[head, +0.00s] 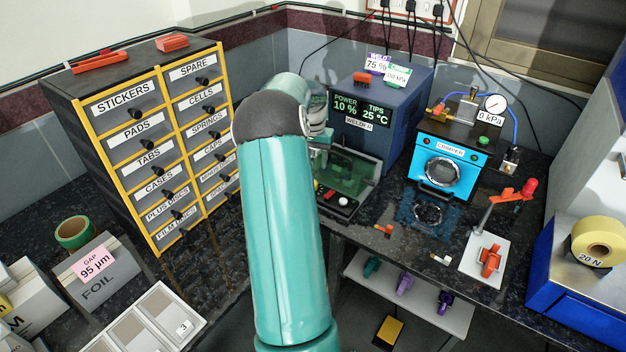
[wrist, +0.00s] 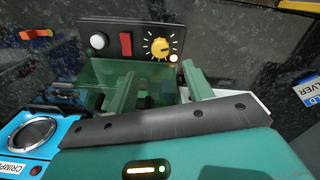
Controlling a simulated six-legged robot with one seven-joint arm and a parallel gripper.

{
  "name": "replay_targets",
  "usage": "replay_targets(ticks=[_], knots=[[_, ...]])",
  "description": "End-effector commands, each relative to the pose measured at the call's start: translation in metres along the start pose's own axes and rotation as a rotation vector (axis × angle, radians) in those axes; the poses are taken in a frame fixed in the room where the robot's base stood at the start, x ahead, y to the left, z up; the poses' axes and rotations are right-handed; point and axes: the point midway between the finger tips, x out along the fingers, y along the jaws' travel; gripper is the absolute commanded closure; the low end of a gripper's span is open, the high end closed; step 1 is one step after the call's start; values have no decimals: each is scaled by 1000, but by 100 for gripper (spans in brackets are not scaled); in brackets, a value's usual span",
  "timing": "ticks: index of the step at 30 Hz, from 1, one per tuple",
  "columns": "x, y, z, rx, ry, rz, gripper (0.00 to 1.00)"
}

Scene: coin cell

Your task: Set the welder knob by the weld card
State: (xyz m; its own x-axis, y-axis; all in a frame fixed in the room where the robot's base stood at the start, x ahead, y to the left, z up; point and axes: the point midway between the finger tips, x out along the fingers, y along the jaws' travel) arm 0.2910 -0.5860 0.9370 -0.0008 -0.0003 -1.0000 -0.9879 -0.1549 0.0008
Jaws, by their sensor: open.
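The welder (head: 400,108) is a dark blue box at the back. Its display (head: 360,110) reads POWER 10 % and TIPS 25 °C. The purple-edged weld card (head: 377,63) above it reads 75 %. The yellow knob (wrist: 157,48) with tick marks around it sits on a black panel in the wrist view; in the head view my arm hides it. My gripper (wrist: 159,68) is open and empty, its two green fingers pointing toward the panel. The knob appears between and beyond the fingertips; I cannot tell the gap.
Beside the knob are a red switch (wrist: 126,44), a white button (wrist: 98,42) and a lit lamp (wrist: 173,58). A labelled drawer cabinet (head: 158,130) stands left.

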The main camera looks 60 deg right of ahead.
Motion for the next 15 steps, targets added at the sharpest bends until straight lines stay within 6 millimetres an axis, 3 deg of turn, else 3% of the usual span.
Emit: replay_targets(ticks=[9, 15], knots=[[62, 0, 1, -1, -3, 1, 49], [82, 0, 1, -1, -2, -1, 49]])
